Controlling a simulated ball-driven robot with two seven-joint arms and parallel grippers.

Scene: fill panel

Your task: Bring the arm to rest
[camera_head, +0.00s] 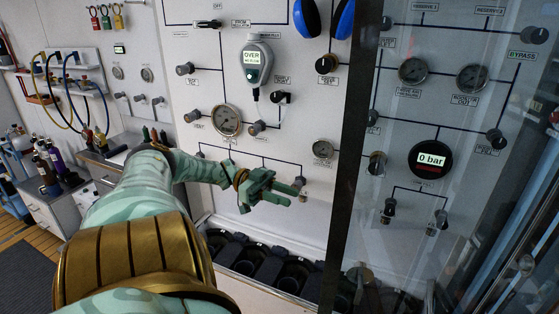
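My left arm comes in from the lower left, pale green with a broad gold band, and reaches across to the white fill panel (300,105). My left gripper (292,197) is in front of the lower middle of the panel. Its two green fingers point right and look apart, with nothing visible between them. A small knob (301,182) is right by the fingertips; I cannot tell whether they touch it. My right gripper is not in view.
The panel carries gauges, such as one at left (226,120), and a display reading 0 bar (431,159). A dark upright post (348,150) and clear pane are at right. Black holders (262,262) line the floor below. A grey cabinet (101,172) and bottles (60,160) are at left.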

